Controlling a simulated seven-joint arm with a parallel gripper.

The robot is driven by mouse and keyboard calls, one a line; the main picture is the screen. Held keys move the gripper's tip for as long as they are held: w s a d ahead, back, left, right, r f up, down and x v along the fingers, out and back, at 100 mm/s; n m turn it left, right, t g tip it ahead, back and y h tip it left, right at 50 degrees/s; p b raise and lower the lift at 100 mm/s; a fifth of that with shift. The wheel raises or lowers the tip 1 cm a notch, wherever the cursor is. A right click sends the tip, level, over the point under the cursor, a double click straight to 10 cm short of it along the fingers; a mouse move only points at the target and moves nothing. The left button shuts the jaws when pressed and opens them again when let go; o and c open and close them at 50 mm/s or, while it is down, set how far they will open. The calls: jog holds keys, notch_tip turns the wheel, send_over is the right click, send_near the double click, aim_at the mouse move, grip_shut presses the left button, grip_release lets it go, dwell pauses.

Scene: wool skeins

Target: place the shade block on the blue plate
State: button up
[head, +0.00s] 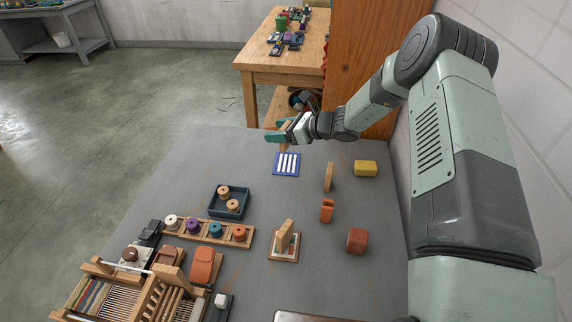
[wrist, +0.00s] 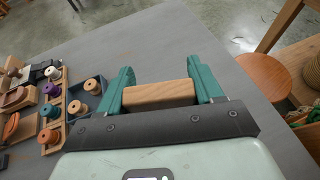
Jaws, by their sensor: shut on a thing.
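My gripper (head: 277,132) is above the far edge of the grey table, slightly beyond the blue plate. In the wrist view its teal fingers (wrist: 162,90) are shut on a pale wooden block (wrist: 158,95), which I take to be the shade block. The block lies crosswise between the fingers. The blue plate (head: 275,165) lies flat near the table's far edge, with white stripes on it and nothing resting on it. The plate does not show in the wrist view.
Right of the plate are an upright wooden piece (head: 328,178), a yellow block (head: 366,168), an orange piece (head: 327,211) and a red-brown block (head: 357,241). A dark blue tray (head: 213,211), a spool rack (head: 207,239) and a loom (head: 140,290) stand at left.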

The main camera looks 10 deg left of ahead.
jog(key=w+m+t, duration=0.1)
jog(key=w, duration=0.2)
send_over(282, 161)
notch_tip(282, 161, down, 6)
jog(key=shift+w+r, duration=0.1)
jog(key=shift+r, duration=0.15)
jog(key=shift+f, duration=2)
jog(key=o, duration=1)
jog(key=shift+f, duration=0.15)
jog(key=shift+o, duration=0.2)
